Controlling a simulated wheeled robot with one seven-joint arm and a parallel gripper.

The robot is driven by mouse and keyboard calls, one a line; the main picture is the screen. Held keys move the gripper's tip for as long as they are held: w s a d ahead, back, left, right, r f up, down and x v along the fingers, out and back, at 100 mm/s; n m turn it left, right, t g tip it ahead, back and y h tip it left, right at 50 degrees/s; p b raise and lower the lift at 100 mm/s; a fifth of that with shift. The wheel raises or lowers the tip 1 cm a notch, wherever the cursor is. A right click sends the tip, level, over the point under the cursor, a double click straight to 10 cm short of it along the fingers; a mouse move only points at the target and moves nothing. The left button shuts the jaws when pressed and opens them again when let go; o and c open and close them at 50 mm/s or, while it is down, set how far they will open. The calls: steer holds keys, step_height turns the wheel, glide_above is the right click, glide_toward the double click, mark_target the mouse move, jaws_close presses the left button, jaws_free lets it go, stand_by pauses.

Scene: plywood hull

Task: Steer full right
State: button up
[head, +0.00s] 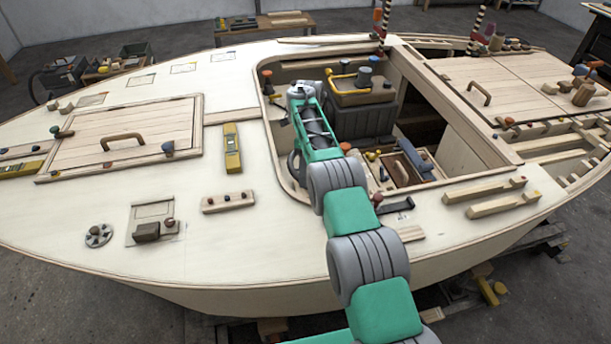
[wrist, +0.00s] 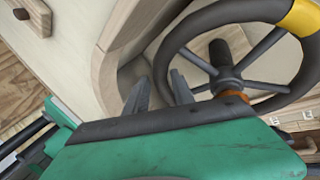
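A dark steering wheel (wrist: 185,35) with several grey spokes, a dark hub and a yellow band (wrist: 302,16) on its rim fills the right of the wrist view. The band is at the wheel's upper right there. An orange collar (wrist: 234,96) shows by the hub.
A compartment with small levers (head: 398,172) lies to the right. A yellow spirit level (head: 232,150) and a knobbed wooden strip (head: 228,201) lie on the pale deck.

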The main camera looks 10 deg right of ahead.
steer(key=shift+o, duration=1.2)
steer(key=shift+d, duration=0.1)
steer(key=shift+r, duration=0.15)
steer(key=s+r+b, duration=0.3)
steer(key=s+r, duration=0.9)
steer(key=s, duration=0.2)
steer(key=shift+d+r, duration=0.15)
steer(key=shift+r, duration=0.25)
steer(key=shift+c, duration=0.4)
